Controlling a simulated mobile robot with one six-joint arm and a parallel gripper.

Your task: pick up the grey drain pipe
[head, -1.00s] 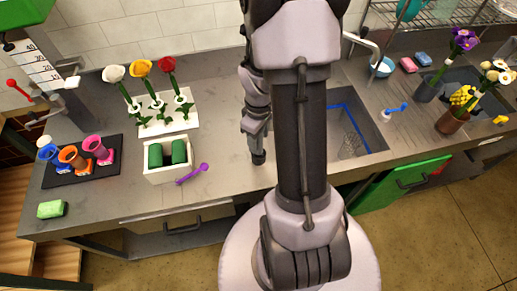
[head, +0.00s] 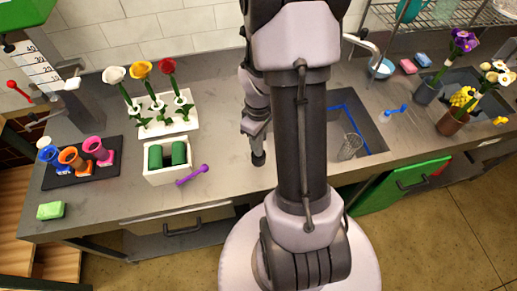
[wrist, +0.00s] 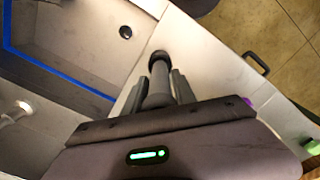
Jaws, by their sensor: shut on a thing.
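The grey drain pipe (wrist: 160,85) is a dark grey tube with a wider round end. In the wrist view it lies between the two fingers of my gripper (wrist: 157,90), which is shut on it. In the head view the pipe's dark end (head: 258,159) points down below my gripper (head: 256,146), over the counter left of the sink. My arm hides much of the area around it. I cannot tell from the head view whether the pipe's end touches the counter.
The sink (head: 368,128) holds a wire mesh cup (head: 350,147). A white box with green cylinders (head: 146,166) and a purple spoon (head: 192,175) lie to the left. Behind them is a white flower stand (head: 183,124). A tray with colored cups (head: 66,179) stands further left.

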